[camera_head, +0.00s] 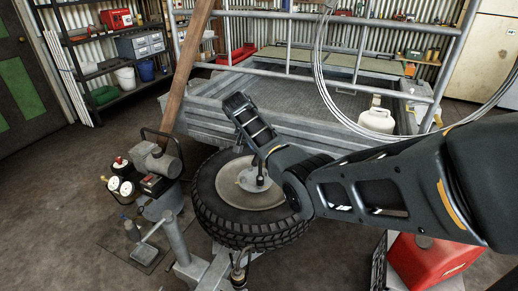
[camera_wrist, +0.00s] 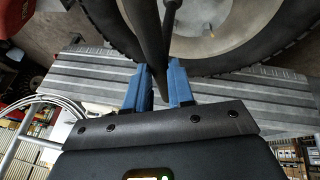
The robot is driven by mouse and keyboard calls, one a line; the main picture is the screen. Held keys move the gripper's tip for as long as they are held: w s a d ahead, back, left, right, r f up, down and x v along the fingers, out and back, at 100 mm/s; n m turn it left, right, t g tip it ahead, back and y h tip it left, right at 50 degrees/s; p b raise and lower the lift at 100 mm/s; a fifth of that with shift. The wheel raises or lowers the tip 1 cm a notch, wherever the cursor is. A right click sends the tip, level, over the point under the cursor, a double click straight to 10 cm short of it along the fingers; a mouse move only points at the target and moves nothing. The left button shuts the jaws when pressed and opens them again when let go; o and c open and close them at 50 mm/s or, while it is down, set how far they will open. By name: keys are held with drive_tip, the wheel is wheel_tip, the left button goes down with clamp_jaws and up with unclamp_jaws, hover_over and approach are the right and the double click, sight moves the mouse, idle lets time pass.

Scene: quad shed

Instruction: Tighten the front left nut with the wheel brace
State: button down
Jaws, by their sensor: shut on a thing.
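My gripper (camera_wrist: 160,75) shows in the wrist view with its blue fingers shut on a dark bar, which I take for the wheel brace (camera_wrist: 151,35). The bar runs up from between the fingers, across the face of the wheel. Its far end leaves the top of the picture. The wheel (camera_head: 207,196) has a black treaded tyre and a pale rim, seen below my arm in the head view; it also shows in the wrist view (camera_wrist: 215,22). I cannot make out the front left nut or tell whether the brace is on it. My arm hides part of the wheel.
A grey metal trailer (camera_head: 205,120) with rails stands behind the wheel. A compressor with gauges (camera_head: 158,165) stands left of it. A red container (camera_head: 432,258) is at lower right and a white jug (camera_head: 376,120) sits behind my arm.

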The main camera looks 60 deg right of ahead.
drive_tip(key=shift+w, duration=0.1)
drive_tip(key=shift+m+b, duration=0.7)
drive_tip(key=shift+b, duration=0.05)
drive_tip(key=shift+w+m+g+y+b, duration=0.1)
drive_tip(key=shift+m+g+y+b, duration=0.2)
drive_tip(key=shift+m+g+b, duration=0.7)
drive_tip(key=shift+m, duration=0.3)
drive_tip(key=shift+d+m+y+b, duration=0.1)
drive_tip(key=shift+m+y+b, duration=0.2)
drive_tip(key=shift+m+b, duration=0.75)
drive_tip(key=shift+w+f+m+g+y+b, duration=0.1)
drive_tip(key=shift+m+g+y+b, duration=0.4)
drive_tip(key=shift+b, duration=1.15)
drive_tip(key=shift+m+b, duration=0.3)
drive_tip(key=shift+m, duration=0.15)
drive_tip(key=shift+d+m+y+b, duration=0.25)
drive_tip(key=shift+m+b, duration=0.55)
drive_tip(key=shift+b, duration=0.85)
drive_tip(key=shift+w+m+g+y+b, duration=0.1)
drive_tip(key=shift+m+g+y+b, duration=0.3)
drive_tip(key=shift+m+b, duration=1.3)
